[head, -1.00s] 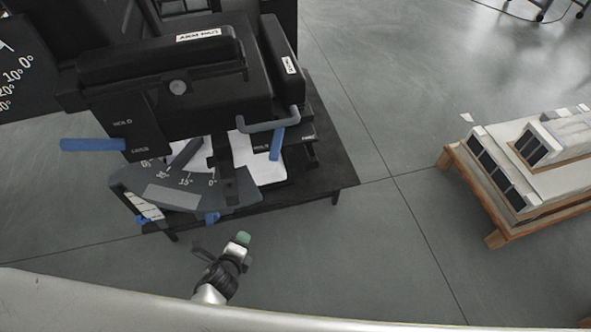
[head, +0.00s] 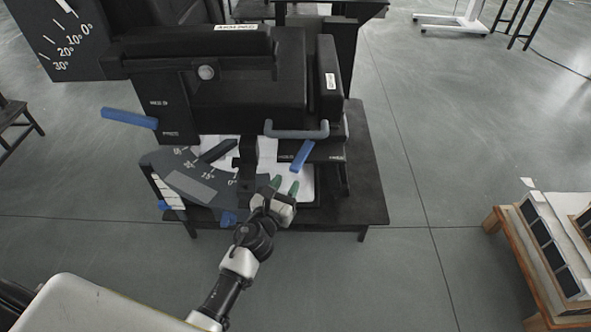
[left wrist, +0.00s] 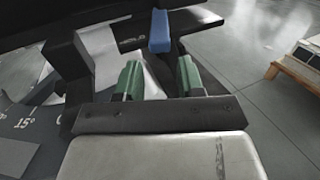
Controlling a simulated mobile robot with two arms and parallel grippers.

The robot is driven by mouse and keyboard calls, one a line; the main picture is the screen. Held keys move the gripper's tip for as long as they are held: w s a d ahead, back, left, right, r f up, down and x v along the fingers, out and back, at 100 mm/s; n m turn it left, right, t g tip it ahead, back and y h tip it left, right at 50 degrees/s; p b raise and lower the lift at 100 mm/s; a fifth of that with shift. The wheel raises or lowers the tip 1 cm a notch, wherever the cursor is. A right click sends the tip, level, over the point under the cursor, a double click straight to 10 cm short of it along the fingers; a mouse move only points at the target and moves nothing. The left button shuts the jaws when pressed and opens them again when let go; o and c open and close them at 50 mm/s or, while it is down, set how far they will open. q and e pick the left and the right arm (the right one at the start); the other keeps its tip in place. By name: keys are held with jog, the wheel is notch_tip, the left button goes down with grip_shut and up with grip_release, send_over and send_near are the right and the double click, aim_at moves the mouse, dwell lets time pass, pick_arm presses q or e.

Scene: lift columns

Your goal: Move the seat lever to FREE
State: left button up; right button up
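The other blue lever (head: 130,117) sticks out on the left side, by a plate with small lettering. I cannot read which is marked for the seat. My left gripper (head: 286,186) is open and empty, with green fingertips, just short of the front right lever. In the left wrist view, that lever (left wrist: 159,31) lies ahead, between the fingertips (left wrist: 159,80) in line but beyond them. My right gripper is out of view.
A grey angle scale (head: 190,180) sits left of my left gripper. A grey bar handle (head: 296,131) stands above the lever. The machine rests on a black platform (head: 362,190). A wooden pallet (head: 515,262) stands at right; the floor between is clear.

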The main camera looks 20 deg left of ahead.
aim_at(295, 170)
pick_arm(q)
jog(key=w, duration=0.6)
jog(key=shift+d, duration=0.35)
jog(key=shift+c, duration=0.4)
grip_shut()
